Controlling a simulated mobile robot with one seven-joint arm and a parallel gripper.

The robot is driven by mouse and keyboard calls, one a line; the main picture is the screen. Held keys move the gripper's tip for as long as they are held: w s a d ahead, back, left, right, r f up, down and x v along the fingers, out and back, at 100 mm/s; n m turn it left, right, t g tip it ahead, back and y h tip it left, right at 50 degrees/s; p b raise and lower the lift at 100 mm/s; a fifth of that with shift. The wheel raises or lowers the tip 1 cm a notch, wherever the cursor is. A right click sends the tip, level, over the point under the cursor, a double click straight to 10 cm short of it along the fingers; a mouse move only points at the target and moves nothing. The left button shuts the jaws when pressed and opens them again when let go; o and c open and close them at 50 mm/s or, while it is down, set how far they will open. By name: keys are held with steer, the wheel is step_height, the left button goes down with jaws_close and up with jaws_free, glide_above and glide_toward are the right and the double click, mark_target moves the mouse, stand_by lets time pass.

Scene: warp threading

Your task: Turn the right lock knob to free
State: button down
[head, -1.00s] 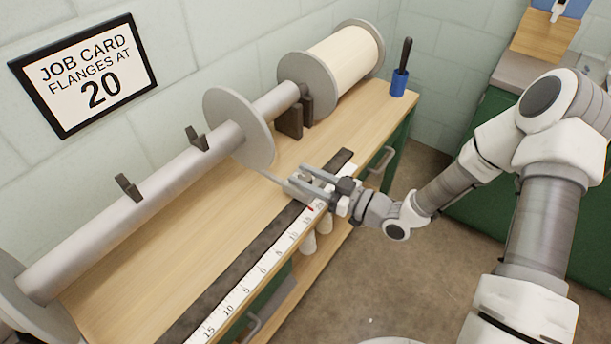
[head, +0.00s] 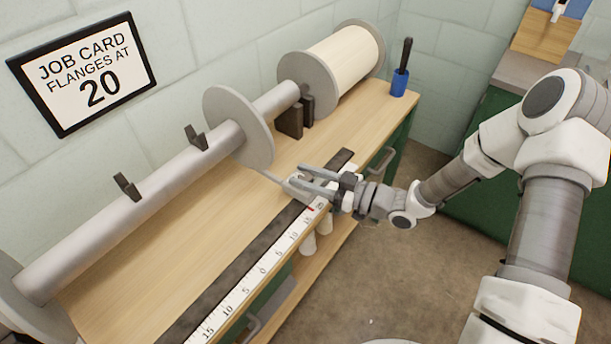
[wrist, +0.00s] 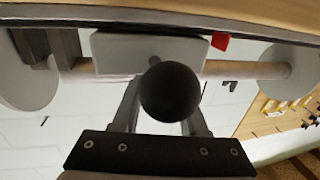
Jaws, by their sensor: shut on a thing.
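The right lock knob (wrist: 169,92) is a round black ball in the wrist view, between the two fingers of my gripper (wrist: 160,110). The gripper is shut on it. Behind it is a pale grey slider block (wrist: 135,50) with a red pointer (wrist: 220,41). In the head view my gripper (head: 305,180) is at this block, by the right end of the white scale (head: 262,268), and hides the knob. The block's rod reaches toward the right flange (head: 238,125), a grey disc on the beam tube (head: 130,205). I cannot tell the knob's turn angle.
A job card (head: 85,72) on the wall reads "FLANGES AT 20". Dark brackets (head: 127,187) stand behind the tube. A cream roll (head: 345,62) and a blue cup (head: 399,83) are at the bench's far end.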

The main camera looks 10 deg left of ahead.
steer(key=shift+c, duration=2.2)
jaws_free()
steer(key=shift+d, duration=0.1)
steer(key=s+d+p, duration=0.1)
steer(key=s+d, duration=0.2)
steer(key=d, duration=1.4)
